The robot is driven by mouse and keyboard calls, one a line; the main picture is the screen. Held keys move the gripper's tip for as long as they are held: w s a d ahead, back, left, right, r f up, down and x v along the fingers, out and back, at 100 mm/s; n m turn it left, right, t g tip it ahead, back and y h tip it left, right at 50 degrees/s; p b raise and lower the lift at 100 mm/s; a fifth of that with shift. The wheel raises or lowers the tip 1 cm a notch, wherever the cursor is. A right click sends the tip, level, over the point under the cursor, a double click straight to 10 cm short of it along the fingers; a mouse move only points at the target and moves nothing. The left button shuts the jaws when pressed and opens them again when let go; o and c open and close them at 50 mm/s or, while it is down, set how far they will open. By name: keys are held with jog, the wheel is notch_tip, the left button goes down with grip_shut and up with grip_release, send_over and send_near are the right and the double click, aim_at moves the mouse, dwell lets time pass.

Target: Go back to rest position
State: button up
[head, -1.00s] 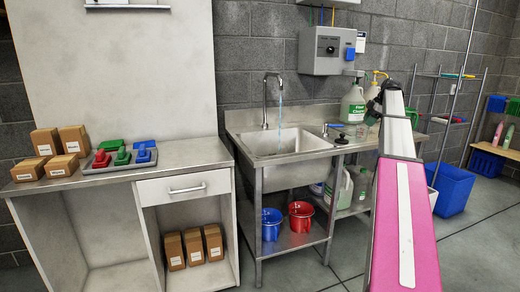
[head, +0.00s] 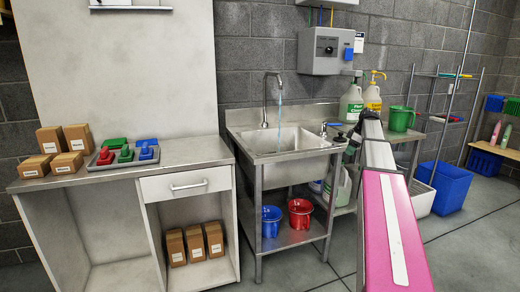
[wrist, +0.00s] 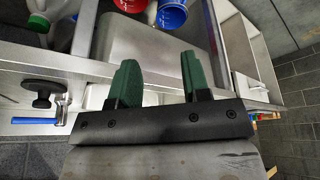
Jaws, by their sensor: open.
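My gripper (wrist: 158,78) shows in the wrist view with its two green fingers apart and nothing between them. It hangs over the sink's edge area, with the red bucket (wrist: 130,4) and blue bucket (wrist: 171,14) beyond the fingers. In the head view my pink and grey arm reaches toward the counter right of the sink (head: 285,140).
A green pitcher (head: 401,118) and soap bottles (head: 352,103) stand on the counter right of the sink. A black knob-like item (wrist: 42,92) and a blue-handled item (wrist: 45,120) lie left of the fingers. Trays of coloured pads (head: 122,160) lie on the left cabinet.

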jog(key=s+a+f+m+g+h, duration=0.1)
jog(key=s+a+f+m, duration=0.2)
jog(key=s+a+f, duration=0.5)
jog(key=s+a+f+m, duration=0.3)
jog(key=s+a+f, duration=0.25)
jog(key=f, duration=0.55)
jog(key=s+a+f+m, duration=0.2)
jog(key=s+a+f, duration=0.1)
jog(key=s, duration=0.3)
jog(key=s+a+f+m+h, duration=0.1)
jog(key=s+a+f+m, duration=0.1)
jog(key=s+a+f, duration=0.2)
jog(key=s+a+f+m+g+h, duration=0.1)
jog(key=s+a+f+m, duration=0.1)
jog(key=s+f, duration=0.4)
jog(key=s+a, duration=0.1)
jog(key=s, duration=0.2)
jog(key=shift+s+a+f+m, duration=0.2)
jog(key=shift+s+a+m, duration=0.1)
jog(key=shift+a+m, duration=0.1)
jog(key=shift+d, duration=0.1)
